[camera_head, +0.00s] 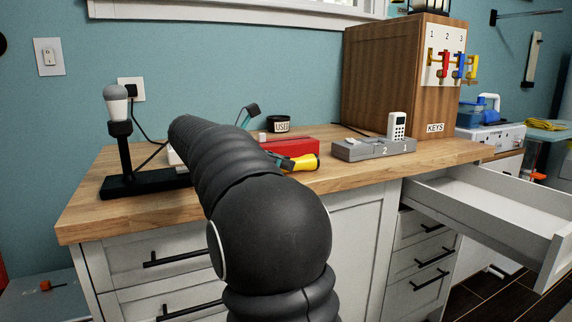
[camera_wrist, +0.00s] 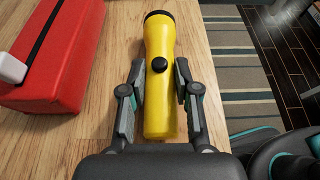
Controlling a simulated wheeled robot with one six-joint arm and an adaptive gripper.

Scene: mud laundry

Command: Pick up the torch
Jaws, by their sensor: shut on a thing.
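The torch (camera_wrist: 160,52) is yellow with a black head and a black button. In the wrist view it lies along the wooden worktop near its edge, head pointing away from me. My gripper (camera_wrist: 160,72) has one finger on each side of its body and is shut on it. In the head view the torch (camera_head: 300,162) shows beside a red box, partly hidden by my arm. My gripper is mostly hidden there behind the arm. I cannot tell whether the torch is touching the worktop.
The red box (camera_wrist: 52,55) lies just left of the torch. A grey numbered holder (camera_head: 372,149) stands to the right, and a lamp on a black stand (camera_head: 122,150) to the left. A wooden key cabinet (camera_head: 388,80) stands behind. An open drawer (camera_head: 500,200) juts out at right.

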